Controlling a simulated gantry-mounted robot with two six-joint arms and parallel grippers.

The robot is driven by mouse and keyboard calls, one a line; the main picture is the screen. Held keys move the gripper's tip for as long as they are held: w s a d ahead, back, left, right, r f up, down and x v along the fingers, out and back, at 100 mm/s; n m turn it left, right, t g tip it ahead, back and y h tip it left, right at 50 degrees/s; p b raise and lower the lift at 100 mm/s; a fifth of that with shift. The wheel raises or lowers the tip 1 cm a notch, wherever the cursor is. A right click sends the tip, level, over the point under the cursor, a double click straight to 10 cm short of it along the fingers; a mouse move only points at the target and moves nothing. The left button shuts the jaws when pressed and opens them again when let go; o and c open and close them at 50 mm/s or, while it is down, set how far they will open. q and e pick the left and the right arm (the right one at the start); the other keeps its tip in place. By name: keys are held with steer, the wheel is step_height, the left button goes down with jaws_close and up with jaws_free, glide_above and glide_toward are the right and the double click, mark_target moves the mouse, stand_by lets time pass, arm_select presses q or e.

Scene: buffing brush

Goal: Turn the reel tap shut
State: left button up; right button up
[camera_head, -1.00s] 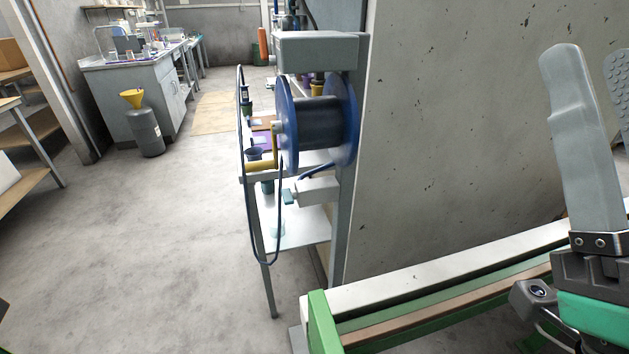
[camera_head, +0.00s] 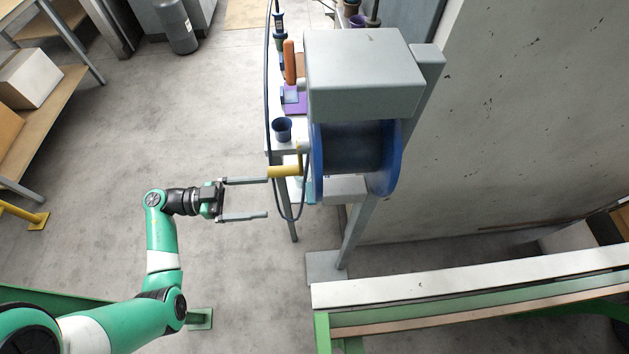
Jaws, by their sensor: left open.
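The blue hose reel (camera_head: 352,148) hangs under a grey housing (camera_head: 364,75) on a post, with a yellow crank handle (camera_head: 284,171) on its left side. Below the drum is a grey block (camera_head: 346,188). A small light-blue piece at its left end (camera_head: 310,191) looks like the tap, partly hidden by the reel's rim and crank. My left gripper (camera_head: 267,197) is open and empty, pointing right. Its upper fingertip appears close to the crank handle, its lower one left of the hanging hose; I cannot tell whether they touch. My right gripper is out of view.
A dark blue hose (camera_head: 286,212) loops down left of the reel. A narrow shelf behind holds a blue cup (camera_head: 282,129) and other items. A green-framed bench (camera_head: 470,285) stands at lower right. The floor left of the reel is mostly clear.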

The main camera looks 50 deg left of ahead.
arm_select(q)
steer(key=b+x, duration=0.2)
steer(key=x, duration=0.9)
steer(key=shift+w+b, duration=0.15)
steer(key=shift+b, duration=0.2)
steer(key=shift+d+r, duration=0.1)
steer(key=c, duration=1.3)
